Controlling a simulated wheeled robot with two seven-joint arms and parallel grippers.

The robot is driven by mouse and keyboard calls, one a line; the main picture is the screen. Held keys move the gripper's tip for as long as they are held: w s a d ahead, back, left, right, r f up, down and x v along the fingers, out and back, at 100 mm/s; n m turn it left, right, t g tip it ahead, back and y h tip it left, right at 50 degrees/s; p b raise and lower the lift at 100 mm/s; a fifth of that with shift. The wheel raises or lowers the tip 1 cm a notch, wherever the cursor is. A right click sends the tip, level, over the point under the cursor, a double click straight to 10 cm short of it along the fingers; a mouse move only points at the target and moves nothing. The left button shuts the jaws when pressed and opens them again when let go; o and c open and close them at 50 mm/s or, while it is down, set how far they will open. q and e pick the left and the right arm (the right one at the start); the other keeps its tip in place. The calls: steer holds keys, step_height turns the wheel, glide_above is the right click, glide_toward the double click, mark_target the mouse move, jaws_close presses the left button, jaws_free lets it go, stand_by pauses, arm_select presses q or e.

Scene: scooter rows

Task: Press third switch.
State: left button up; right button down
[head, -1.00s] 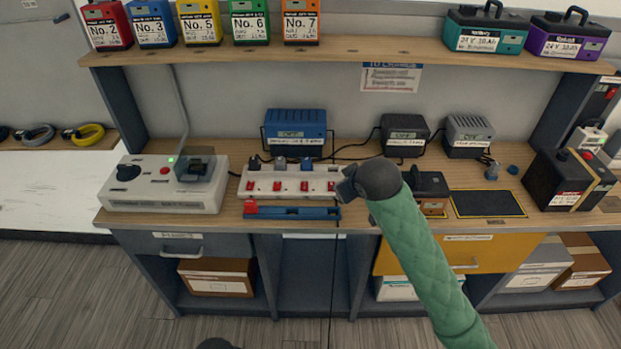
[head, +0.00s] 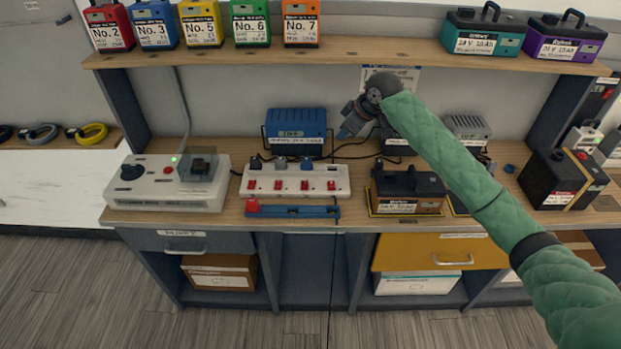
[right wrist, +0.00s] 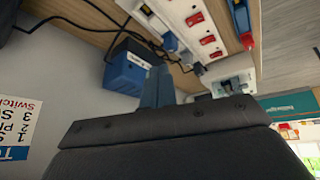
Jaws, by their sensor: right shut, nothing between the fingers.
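A white power strip (head: 342,181) lies on the workbench, with a row of several red switches along its front. The third switch from the left (head: 304,185) is uncovered. Dark, grey and blue plugs sit in the strip's back row. My right gripper (head: 345,132) is shut and empty, raised above and behind the strip's right end, beside the blue charger (head: 296,125). In the right wrist view its fingers (right wrist: 158,86) show in front of the blue charger (right wrist: 127,68), and the strip (right wrist: 172,8) with red switches lies beyond, apart from them. My left gripper is out of view.
A grey console (head: 165,197) stands left of the strip. A blue tool with a red end (head: 295,211) lies in front. The shelf (head: 380,52) with batteries overhangs the back. My right arm hides part of the right bench.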

mark_target(301, 188)
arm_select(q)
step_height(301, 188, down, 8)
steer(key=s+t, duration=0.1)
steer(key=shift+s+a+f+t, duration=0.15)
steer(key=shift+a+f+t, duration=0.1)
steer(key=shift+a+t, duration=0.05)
arm_select(e)
steer(key=f+n+g+y, duration=0.1)
steer(key=s+a+f+n+g+y, duration=0.1)
steer(key=f+n+g+y, duration=0.1)
steer(key=a+f+n+g+y, duration=0.1)
steer(key=f, duration=0.1)
steer(key=shift+s+a+n+y, duration=0.25)
steer(key=shift+n+y, duration=0.05)
steer(key=shift+n, duration=0.1)
